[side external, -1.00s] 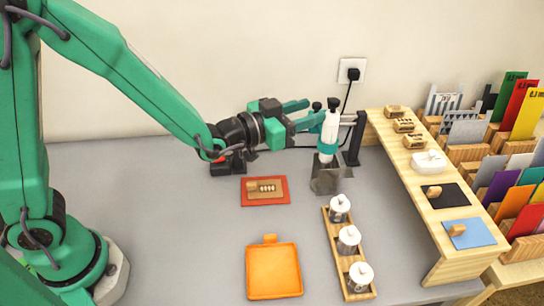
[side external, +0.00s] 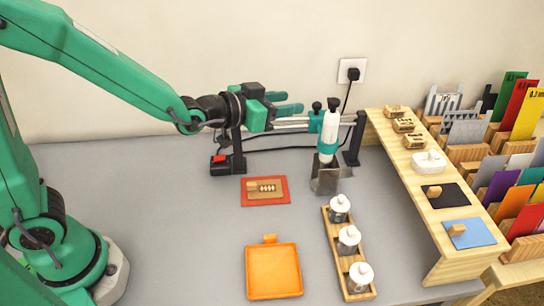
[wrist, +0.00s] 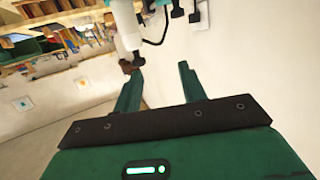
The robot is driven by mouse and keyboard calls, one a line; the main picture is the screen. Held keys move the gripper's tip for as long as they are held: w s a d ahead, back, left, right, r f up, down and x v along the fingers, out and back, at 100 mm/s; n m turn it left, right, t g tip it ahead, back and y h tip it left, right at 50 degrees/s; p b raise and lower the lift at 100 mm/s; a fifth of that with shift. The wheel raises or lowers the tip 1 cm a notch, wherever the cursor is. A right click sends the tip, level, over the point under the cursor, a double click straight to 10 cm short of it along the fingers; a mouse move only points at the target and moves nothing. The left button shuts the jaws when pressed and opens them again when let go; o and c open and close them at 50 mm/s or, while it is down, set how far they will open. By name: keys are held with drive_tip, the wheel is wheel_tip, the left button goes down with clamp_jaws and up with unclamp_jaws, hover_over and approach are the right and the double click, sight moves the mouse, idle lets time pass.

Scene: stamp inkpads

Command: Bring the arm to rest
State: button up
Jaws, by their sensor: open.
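My gripper (side external: 292,104) is open and empty, held above the bench near the back wall. Its green fingers point right, toward the white and teal upright tool (side external: 330,125), with a gap to it in the side view. In the wrist view my gripper (wrist: 160,72) shows both fingers spread with nothing between them. The white tool (wrist: 127,30) shows beyond the left fingertip there.
The tool stands on a rail with black posts (side external: 354,140), over a metal holder (side external: 325,180). A red pad (side external: 265,201), orange tray (side external: 273,272) and jar rack (side external: 340,250) lie in front. A wooden shelf (side external: 440,245) stands right. The bench's left middle is clear.

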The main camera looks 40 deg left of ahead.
drive_tip(key=s+a+n+g+y, duration=0.1)
drive_tip(key=s+a+g, duration=0.2)
drive_tip(key=s+a, duration=0.2)
drive_tip(key=s+a+n+g+y, duration=0.1)
drive_tip(key=s+a, duration=0.4)
drive_tip(key=s, duration=0.6)
drive_tip(key=s+a+n+g+y, duration=0.1)
drive_tip(key=s+a+g, duration=0.3)
drive_tip(key=s, duration=0.4)
drive_tip(key=shift+a+r+n+g+y, duration=0.3)
drive_tip(key=shift+a+r+g+y, duration=0.25)
drive_tip(key=shift+y, duration=0.35)
